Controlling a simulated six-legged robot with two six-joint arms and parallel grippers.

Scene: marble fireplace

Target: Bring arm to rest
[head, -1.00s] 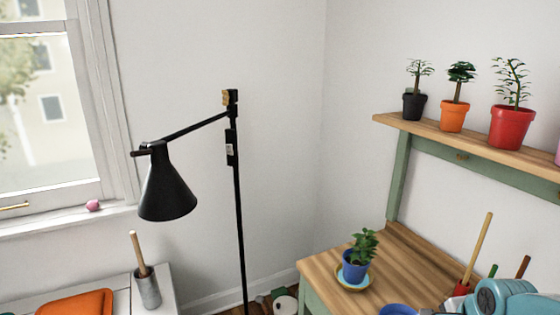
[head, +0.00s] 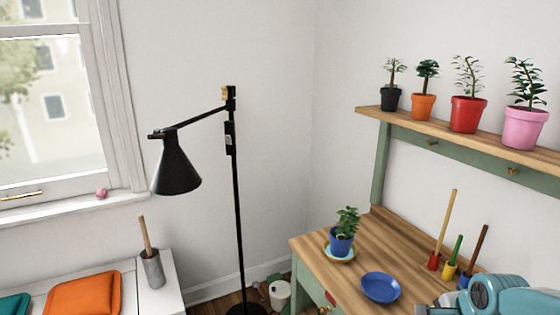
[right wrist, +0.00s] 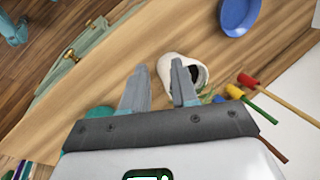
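My right arm (head: 500,295) comes in at the bottom right of the head view; its gripper is out of that frame. In the right wrist view my right gripper (right wrist: 159,68) is open, with its two grey fingers apart above the wooden bench (right wrist: 125,55). A white pot (right wrist: 172,62) with a dark opening is just beyond the fingertips, partly covered by the right finger. Bits of green show beside it. I see nothing clasped between the fingers. I cannot tell whether a finger touches the pot. My left gripper is not in view.
Several potted plants stand on the shelf (head: 375,110) above. A black floor lamp (head: 175,170) stands left of the bench.

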